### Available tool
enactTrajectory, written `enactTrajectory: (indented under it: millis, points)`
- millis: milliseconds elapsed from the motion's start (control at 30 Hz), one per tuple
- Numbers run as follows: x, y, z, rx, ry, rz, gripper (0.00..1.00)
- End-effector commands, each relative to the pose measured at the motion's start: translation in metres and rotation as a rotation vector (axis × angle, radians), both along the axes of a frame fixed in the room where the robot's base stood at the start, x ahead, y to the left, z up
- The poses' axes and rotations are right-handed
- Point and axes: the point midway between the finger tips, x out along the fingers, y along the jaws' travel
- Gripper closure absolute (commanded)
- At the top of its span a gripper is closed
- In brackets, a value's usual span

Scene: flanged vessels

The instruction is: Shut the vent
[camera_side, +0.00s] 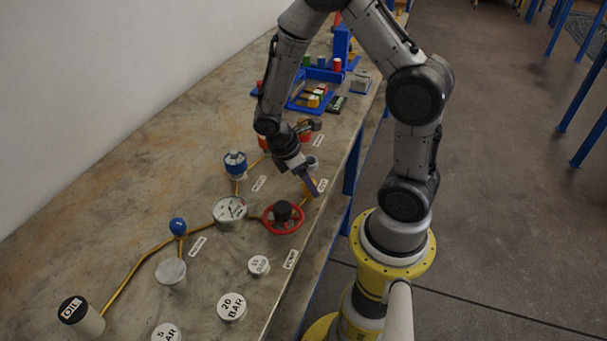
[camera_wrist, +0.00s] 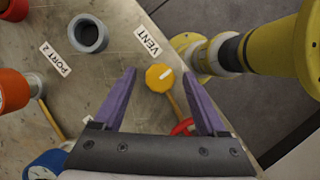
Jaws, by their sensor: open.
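The vent knob (camera_wrist: 157,80) is a yellow, many-sided cap with a small pale mark, beside the "VENT" label (camera_wrist: 148,41) in the wrist view. A yellow pipe runs from it towards a red handwheel. In the side view the yellow knob (camera_side: 306,190) is mostly hidden by my gripper (camera_side: 311,187). In the wrist view my gripper (camera_wrist: 159,72) is open, its two purple fingers either side of the knob in the picture, with gaps on both sides. I cannot tell how far above the knob the fingertips are.
The red handwheel (camera_side: 283,218) with a black hub stands nearby, beside a pressure gauge (camera_side: 230,210). A blue-topped vessel (camera_side: 235,165) is left of my gripper. A grey open vessel (camera_wrist: 88,36) stands near the "PORT 2" label (camera_wrist: 55,59). The table edge is close on the right.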

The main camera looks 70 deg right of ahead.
Motion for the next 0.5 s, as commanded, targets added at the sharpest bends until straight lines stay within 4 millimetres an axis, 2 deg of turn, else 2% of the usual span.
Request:
enactTrajectory:
  millis: [167,500]
  points:
    - [0.006,0.004,0.016,-0.003,-0.006,0.001,0.26]
    - [0.026,0.025,0.083,0.000,-0.009,0.004,0.26]
